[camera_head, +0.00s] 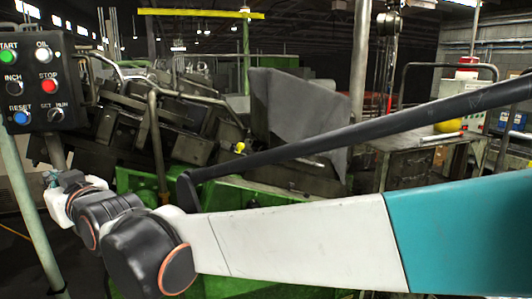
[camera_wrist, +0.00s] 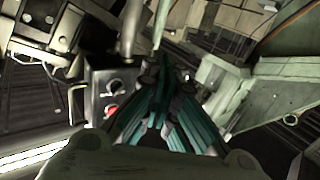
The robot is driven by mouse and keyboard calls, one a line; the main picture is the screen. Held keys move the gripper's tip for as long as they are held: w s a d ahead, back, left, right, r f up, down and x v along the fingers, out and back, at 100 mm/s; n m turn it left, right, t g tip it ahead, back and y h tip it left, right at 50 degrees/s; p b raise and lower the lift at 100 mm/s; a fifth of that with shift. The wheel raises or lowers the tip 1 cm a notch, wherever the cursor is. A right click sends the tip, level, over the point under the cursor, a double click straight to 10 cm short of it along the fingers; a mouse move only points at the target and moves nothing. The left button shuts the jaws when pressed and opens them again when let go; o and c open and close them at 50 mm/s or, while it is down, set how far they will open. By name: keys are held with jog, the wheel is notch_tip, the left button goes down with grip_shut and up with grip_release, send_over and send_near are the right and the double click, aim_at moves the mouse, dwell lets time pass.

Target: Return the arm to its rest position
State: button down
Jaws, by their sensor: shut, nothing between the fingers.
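My arm crosses the head view from the right edge to the lower left, with a white and teal link, a dark bar above it and dark wrist joints. My gripper is hardly visible there, at the wrist's far end below the control panel (camera_head: 37,78). In the wrist view my gripper (camera_wrist: 168,82) has its teal fingers together, with nothing seen between them. The panel has START, OIL, INCH, STOP and RESET buttons and a SET/RUN switch. A panel with a red button (camera_wrist: 112,88) shows left of the fingers in the wrist view, apparently beyond them.
A green-based machine (camera_head: 130,180) with dark metal parts and a grey guard (camera_head: 300,110) stands behind my arm. A pale post (camera_head: 28,205) supports the panel close to my wrist. A workbench (camera_head: 410,140) with a yellow helmet (camera_head: 447,126) stands at the right.

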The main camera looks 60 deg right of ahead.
jog(key=s+f+g+b, duration=0.3)
jog(key=s+f+b, duration=0.2)
jog(key=f, duration=0.8)
jog(key=s+d+f+g+b, duration=0.1)
jog(key=s+f+g+b, duration=0.3)
jog(key=s+f, duration=0.7)
jog(key=s+f+g+b, duration=0.3)
jog(key=s+f+b, duration=0.3)
jog(key=f, duration=0.9)
jog(key=s, duration=0.2)
jog(key=shift+s+d+f+m+g+h, duration=0.2)
jog(key=shift+s+d+m+g+h, duration=0.1)
jog(key=shift+s+m, duration=0.1)
